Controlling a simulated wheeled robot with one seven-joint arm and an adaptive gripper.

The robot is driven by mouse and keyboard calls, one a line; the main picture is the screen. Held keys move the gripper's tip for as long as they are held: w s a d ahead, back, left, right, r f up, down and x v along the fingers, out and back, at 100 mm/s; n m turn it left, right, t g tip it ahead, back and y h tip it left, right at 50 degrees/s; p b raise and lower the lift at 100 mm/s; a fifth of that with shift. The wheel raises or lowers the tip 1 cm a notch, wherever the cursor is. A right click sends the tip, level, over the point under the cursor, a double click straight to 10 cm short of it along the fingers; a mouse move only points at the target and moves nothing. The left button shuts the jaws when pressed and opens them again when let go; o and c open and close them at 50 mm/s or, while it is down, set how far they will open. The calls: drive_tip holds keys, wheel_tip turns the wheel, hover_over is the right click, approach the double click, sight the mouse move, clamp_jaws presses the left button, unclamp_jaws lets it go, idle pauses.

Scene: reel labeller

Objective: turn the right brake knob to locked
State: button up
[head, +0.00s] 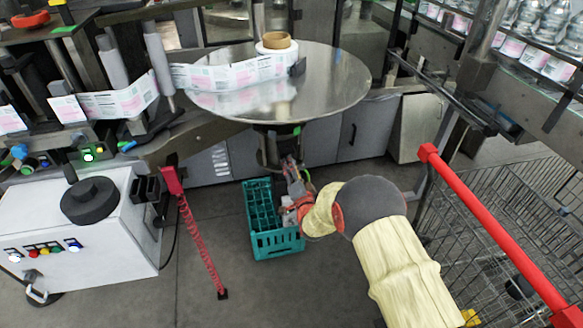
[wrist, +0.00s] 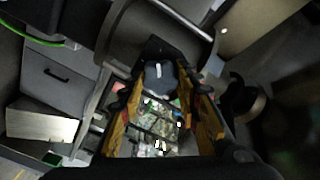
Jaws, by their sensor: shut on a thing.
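The right brake knob (wrist: 160,78) is a dark grey-blue knob with a short white mark, seen in the wrist view at the upper middle. The mark runs nearly up and down in that picture. My gripper (wrist: 162,92) has its two orange-brown fingers on either side of the knob, shut on it. In the head view my gripper (head: 291,172) reaches under the round steel reel table (head: 335,85). The knob cannot be made out there. I cannot read any locked marking around it.
A teal crate (head: 277,245) stands on the floor just below my gripper. A white control box (head: 75,245) stands at the left, with a red coiled cord (head: 200,243) beside it. A wire cart with a red handle (head: 490,225) is close on the right.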

drive_tip(key=shift+f+m, duration=0.1)
drive_tip(key=shift+m, duration=0.4)
drive_tip(key=o, duration=1.2)
drive_tip(key=shift+c, duration=0.2)
drive_tip(key=v, duration=1.2)
